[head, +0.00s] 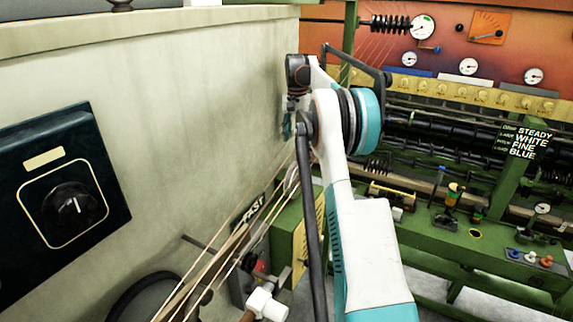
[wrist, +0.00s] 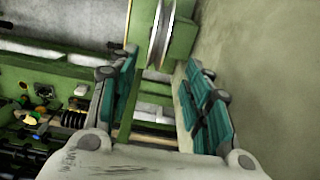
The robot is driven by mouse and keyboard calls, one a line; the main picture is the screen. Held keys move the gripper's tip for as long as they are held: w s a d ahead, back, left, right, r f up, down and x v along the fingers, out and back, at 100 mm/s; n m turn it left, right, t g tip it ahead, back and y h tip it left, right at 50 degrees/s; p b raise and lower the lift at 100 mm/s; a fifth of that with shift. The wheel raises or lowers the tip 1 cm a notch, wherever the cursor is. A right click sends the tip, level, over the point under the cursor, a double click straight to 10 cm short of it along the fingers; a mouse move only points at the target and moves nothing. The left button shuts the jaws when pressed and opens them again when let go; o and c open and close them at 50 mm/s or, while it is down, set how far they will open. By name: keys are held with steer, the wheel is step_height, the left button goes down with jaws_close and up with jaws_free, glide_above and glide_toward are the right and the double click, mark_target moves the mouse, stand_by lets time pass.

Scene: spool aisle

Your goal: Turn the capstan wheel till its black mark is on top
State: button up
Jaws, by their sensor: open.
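A pale, thin wheel, which looks like the capstan wheel (wrist: 160,38), shows nearly edge-on at the top of the wrist view, on a green mount. In the head view a pale wheel rim (head: 292,180) shows partly behind my arm. I see no black mark on it in either view. My gripper (wrist: 161,62) is open, with its teal pads apart and nothing between them. The wheel lies beyond the gap between the fingertips, apart from the pads as far as I can tell. In the head view my gripper (head: 288,124) is small and partly hidden by my arm.
A cream wall (head: 190,100) stands close on the left, and runs close beside my right finger in the wrist view. A dark knob panel (head: 70,205) is on it. Taut cords (head: 235,240) run below my arm. Green machinery (head: 460,240) fills the right side.

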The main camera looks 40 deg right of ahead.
mark_target(296, 164)
step_height(296, 164, down, 13)
steer(key=shift+s+f+p, duration=0.1)
steer(key=shift+f+p, duration=0.05)
steer(key=shift+p, duration=0.95)
jaws_close()
